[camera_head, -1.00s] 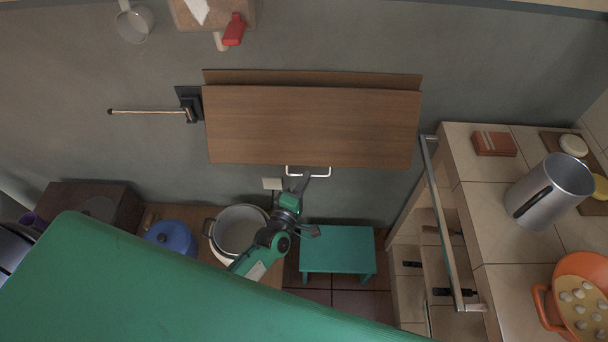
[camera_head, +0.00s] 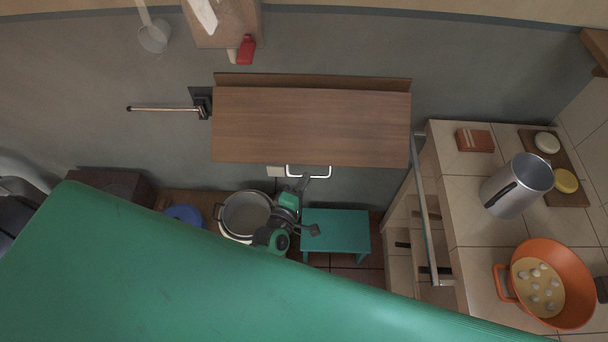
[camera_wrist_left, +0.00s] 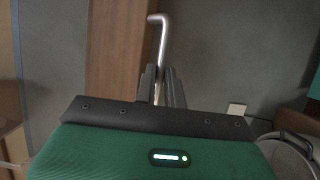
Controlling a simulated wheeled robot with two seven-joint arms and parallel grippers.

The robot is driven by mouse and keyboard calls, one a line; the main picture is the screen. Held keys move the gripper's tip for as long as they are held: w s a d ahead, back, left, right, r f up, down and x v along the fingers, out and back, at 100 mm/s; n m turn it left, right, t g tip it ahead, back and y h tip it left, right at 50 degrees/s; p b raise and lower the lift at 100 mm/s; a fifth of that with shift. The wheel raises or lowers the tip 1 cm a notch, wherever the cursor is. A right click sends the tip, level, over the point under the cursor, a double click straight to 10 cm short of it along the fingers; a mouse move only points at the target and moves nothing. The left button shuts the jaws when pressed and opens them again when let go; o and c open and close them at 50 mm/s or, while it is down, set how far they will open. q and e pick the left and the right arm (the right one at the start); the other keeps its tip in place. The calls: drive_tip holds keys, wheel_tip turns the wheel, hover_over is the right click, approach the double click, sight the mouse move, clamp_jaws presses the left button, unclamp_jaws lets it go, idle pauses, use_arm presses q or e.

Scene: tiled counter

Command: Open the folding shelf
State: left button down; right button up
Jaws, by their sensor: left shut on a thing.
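The folding shelf (camera_head: 310,125) is a brown wooden board on the grey wall, below a narrow wooden strip (camera_head: 315,82). A metal bar handle (camera_head: 320,176) sits at the board's lower edge. My left gripper (camera_head: 303,184) is at the left part of this handle. In the left wrist view the fingers of my left gripper (camera_wrist_left: 162,86) are shut on the bent metal handle (camera_wrist_left: 161,42), with the brown board (camera_wrist_left: 116,55) behind to the left. The board's exact tilt is hard to judge from above. My right gripper is not in view.
A wall bracket with a rod (camera_head: 165,108) stands left of the board. A pot (camera_head: 246,214) and a teal stool (camera_head: 336,231) are below. The tiled counter (camera_head: 470,180) at right holds a metal canister (camera_head: 518,186) and an orange pot (camera_head: 580,283); a metal rail (camera_head: 425,215) runs along it.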

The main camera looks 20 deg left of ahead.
use_arm(q)
drive_tip(key=s+r+p, duration=0.3)
drive_tip(key=r+p, duration=1.2)
drive_tip(key=r, duration=0.1)
drive_tip(key=shift+d+r+n+g+p, duration=0.3)
drive_tip(key=shift+d+r+g+p, duration=0.05)
drive_tip(key=shift+g, duration=0.05)
drive_tip(key=c, duration=1.5)
unclamp_jaws()
drive_tip(key=shift+s, duration=0.1)
drive_tip(key=shift+f, duration=0.1)
